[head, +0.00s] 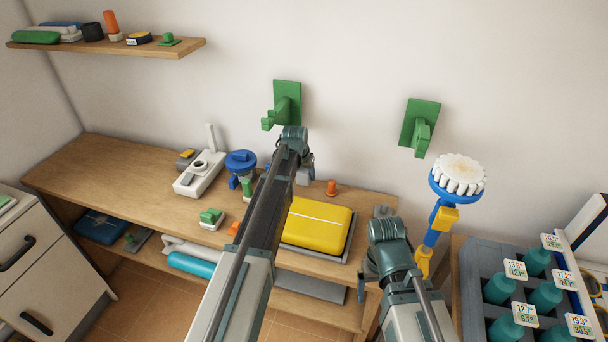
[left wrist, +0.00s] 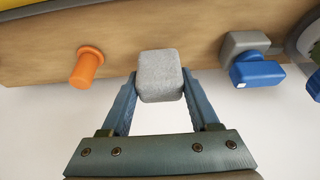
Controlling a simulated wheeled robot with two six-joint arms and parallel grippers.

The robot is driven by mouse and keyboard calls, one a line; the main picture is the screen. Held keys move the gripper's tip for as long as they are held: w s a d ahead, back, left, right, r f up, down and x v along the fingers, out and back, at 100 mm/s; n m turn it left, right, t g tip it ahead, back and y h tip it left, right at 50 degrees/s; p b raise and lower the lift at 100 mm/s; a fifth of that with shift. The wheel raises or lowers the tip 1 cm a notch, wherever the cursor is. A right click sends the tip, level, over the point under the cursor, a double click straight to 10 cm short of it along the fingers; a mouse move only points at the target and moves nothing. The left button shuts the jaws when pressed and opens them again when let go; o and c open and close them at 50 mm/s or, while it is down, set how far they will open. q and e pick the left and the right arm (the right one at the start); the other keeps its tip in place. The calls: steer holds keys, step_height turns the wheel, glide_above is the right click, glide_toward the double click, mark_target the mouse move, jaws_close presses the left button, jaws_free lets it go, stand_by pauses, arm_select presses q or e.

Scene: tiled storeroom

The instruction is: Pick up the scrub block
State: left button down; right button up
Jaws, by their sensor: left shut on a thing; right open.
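The scrub block looks like a small grey, rounded block (left wrist: 160,76) in the left wrist view, between the two fingertips of my left gripper (left wrist: 160,92). The gripper is shut on it, with a finger touching each side. In the head view my left gripper (head: 304,160) is at the back of the wooden bench, and a grey bit of the block (head: 303,176) shows below it, partly hidden by my arm. I cannot tell whether the block touches the bench. My right gripper (head: 368,275) is open and empty at the bench's right end, its fingers partly hidden.
A yellow case (head: 318,224) on a grey tray lies in front of the block. An orange peg (head: 332,187) stands close to its right. A blue-topped item (head: 240,162) and a white device (head: 199,174) are left. A crate of teal bottles (head: 478,270) stands right.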

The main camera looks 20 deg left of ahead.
mark_target(303, 170)
arm_select(q)
step_height(303, 170, up, 8)
steer(key=p, duration=0.7)
arm_select(e)
step_height(303, 170, up, 8)
arm_select(q)
steer(key=shift+a, duration=0.1)
